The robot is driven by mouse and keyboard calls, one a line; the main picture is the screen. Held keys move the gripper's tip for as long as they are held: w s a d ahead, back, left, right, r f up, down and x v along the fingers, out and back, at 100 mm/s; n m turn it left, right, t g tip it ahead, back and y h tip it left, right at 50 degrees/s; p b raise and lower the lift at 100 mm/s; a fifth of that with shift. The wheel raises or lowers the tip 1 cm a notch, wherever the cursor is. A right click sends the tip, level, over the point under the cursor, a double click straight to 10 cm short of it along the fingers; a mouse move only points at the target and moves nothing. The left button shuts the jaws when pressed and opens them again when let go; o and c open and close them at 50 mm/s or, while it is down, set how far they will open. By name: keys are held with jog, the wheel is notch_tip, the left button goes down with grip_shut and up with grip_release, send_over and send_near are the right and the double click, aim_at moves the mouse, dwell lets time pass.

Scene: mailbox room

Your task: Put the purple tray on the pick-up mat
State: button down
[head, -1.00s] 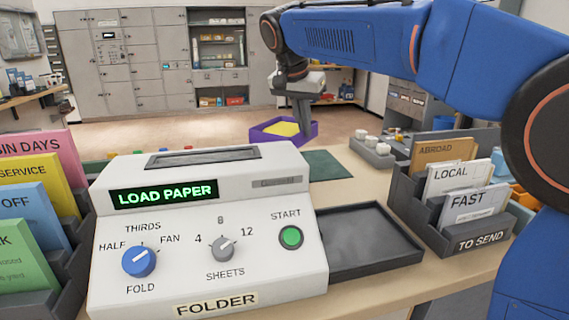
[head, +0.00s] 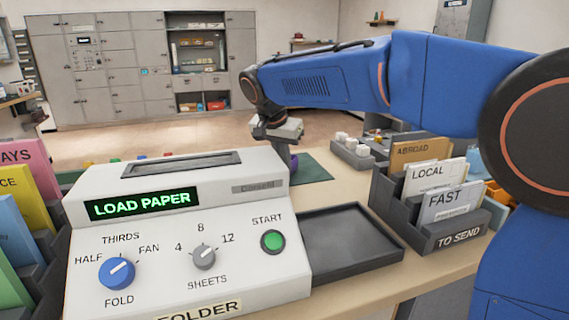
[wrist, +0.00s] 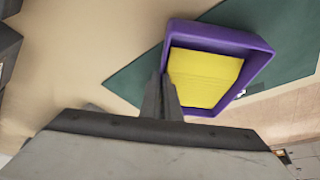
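The purple tray (wrist: 262,62), holding a yellow stack (wrist: 203,76), is seen from above in the wrist view. It overlaps the dark green mat (wrist: 136,78), which shows on both sides of it. Its lower end reaches past the mat's edge in that picture. Whether it touches the mat or hangs just above it, I cannot tell. My gripper (wrist: 162,96) is shut on the tray's near left wall. In the head view my gripper (head: 284,158) points down behind the folder machine, with a purple sliver of the tray (head: 294,161) beside it. The mat (head: 314,169) shows to the right.
The folder machine (head: 185,225) hides most of the tray. A black empty tray (head: 345,242) lies right of it. A "TO SEND" rack (head: 440,225) stands farther right, and a grey holder with white cups (head: 352,152) stands behind the mat. Coloured racks stand at left.

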jog(key=c, duration=2)
grip_release()
jog(key=shift+f, duration=0.1)
jog(key=v, duration=1.2)
